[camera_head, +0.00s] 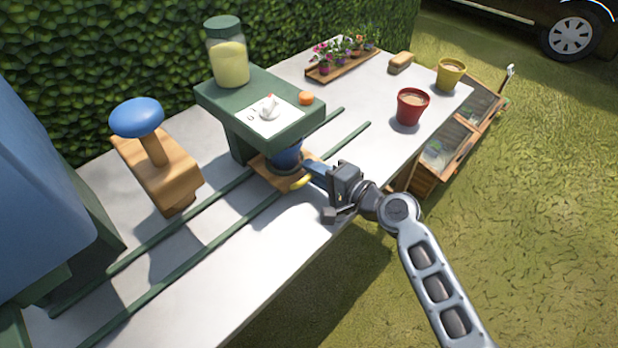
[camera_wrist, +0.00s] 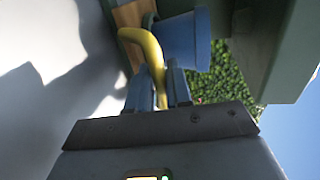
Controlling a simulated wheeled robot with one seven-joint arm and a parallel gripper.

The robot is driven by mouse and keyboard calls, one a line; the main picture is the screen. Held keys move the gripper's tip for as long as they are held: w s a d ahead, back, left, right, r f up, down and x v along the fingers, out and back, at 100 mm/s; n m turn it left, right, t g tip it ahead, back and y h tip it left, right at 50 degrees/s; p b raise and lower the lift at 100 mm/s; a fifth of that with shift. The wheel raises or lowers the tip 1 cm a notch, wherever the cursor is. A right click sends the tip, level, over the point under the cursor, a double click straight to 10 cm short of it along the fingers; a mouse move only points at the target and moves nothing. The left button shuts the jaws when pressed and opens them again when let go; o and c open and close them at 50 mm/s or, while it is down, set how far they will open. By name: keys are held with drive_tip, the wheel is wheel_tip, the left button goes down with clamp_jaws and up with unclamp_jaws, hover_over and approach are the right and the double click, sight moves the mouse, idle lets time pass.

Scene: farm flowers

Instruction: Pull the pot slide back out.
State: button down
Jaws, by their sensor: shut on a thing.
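The pot slide is a wooden plate (camera_head: 284,180) on two green rails (camera_head: 240,232), with its far part under the green stand (camera_head: 232,100). A blue pot (camera_head: 287,157) stands on the plate, partly under the stand's overhang; it also shows in the wrist view (camera_wrist: 185,40). A curved yellow handle (camera_head: 302,182) sticks out from the plate's near side. My gripper (camera_head: 312,176) is shut on the yellow handle, which runs between the fingers in the wrist view (camera_wrist: 157,62).
A wooden block with a blue knob (camera_head: 137,117) stands to the left. A jar (camera_head: 229,60) and an orange button (camera_head: 306,98) are on the stand. A red pot (camera_head: 410,106), a yellow pot (camera_head: 450,72) and a flower tray (camera_head: 343,66) are farther back. The rails' left stretch is clear.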

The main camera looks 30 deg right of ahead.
drive_tip(key=w+d+b, duration=0.2)
drive_tip(key=d, duration=0.4)
drive_tip(key=w+d+b, duration=0.1)
drive_tip(key=d+b, duration=0.1)
drive_tip(key=d, duration=0.4)
drive_tip(key=w+d+b, duration=0.2)
drive_tip(key=d, duration=0.4)
drive_tip(key=shift+w+f+b, duration=0.1)
drive_tip(key=shift+w+b, duration=0.2)
drive_tip(key=shift+w, duration=0.05)
drive_tip(key=shift+w+d, duration=0.25)
drive_tip(key=shift+d, duration=0.55)
drive_tip(key=c, duration=1.3)
unclamp_jaws()
drive_tip(key=shift+d, duration=0.15)
drive_tip(key=shift+c, duration=0.2)
drive_tip(key=shift+o, duration=0.6)
drive_tip(key=v, duration=0.7)
drive_tip(key=shift+s+b, duration=0.3)
drive_tip(key=shift+s, duration=0.05)
